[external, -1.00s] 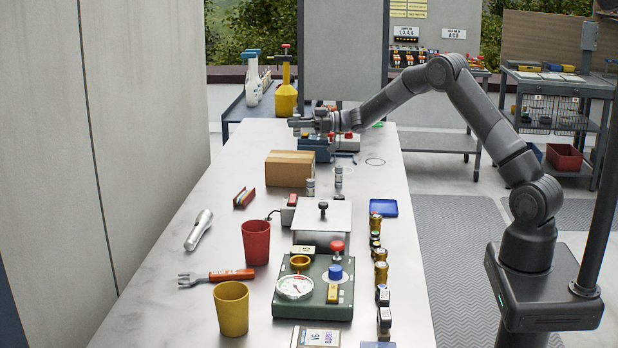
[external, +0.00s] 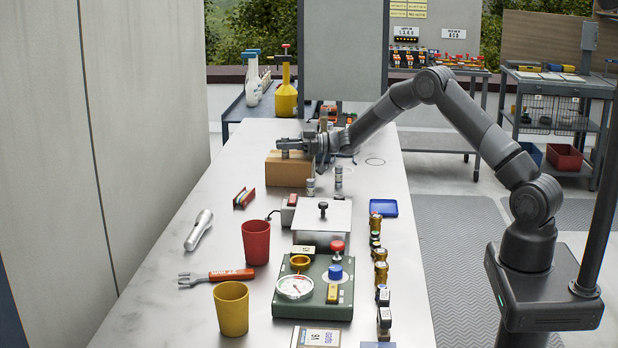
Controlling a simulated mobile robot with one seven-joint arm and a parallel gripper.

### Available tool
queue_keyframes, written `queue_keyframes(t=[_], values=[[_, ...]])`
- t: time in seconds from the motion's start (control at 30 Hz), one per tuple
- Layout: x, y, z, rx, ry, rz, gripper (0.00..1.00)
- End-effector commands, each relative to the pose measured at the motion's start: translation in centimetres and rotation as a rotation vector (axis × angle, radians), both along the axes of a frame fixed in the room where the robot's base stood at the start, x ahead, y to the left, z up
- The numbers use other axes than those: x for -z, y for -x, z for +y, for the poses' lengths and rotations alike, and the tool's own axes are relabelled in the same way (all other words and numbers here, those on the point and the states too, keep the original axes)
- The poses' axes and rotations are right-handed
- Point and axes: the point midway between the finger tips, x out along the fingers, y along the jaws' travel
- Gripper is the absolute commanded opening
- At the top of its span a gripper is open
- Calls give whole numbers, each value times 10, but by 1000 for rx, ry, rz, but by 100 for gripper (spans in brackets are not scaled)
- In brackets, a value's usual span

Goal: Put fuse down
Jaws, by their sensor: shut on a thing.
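My gripper (external: 287,144) is shut on a small grey cylinder that looks like the fuse (external: 285,154). The fuse is mostly hidden by the fingers; its lower end shows. The gripper is over the back of the cardboard box (external: 288,172), arm reaching in from the right. I cannot tell whether the fuse touches the box top. Two similar small grey cylinders stand upright on the table (external: 165,265) just right of the box: a shorter one (external: 310,187) and a taller one (external: 338,177).
A metal box with a black knob (external: 323,218) and a green gauge unit (external: 313,290) stand nearer the camera. Gold and black pieces line the right edge.

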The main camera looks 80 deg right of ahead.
Motion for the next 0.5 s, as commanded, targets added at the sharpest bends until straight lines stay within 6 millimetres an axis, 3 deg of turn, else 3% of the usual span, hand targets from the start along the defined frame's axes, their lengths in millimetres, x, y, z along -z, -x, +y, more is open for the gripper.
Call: queue_keyframes(t=[0.3, 0.5], values=[[1, 0, 0, 0, 0, 0, 44], [1, 0, 0, 0, 0, 0, 44]])
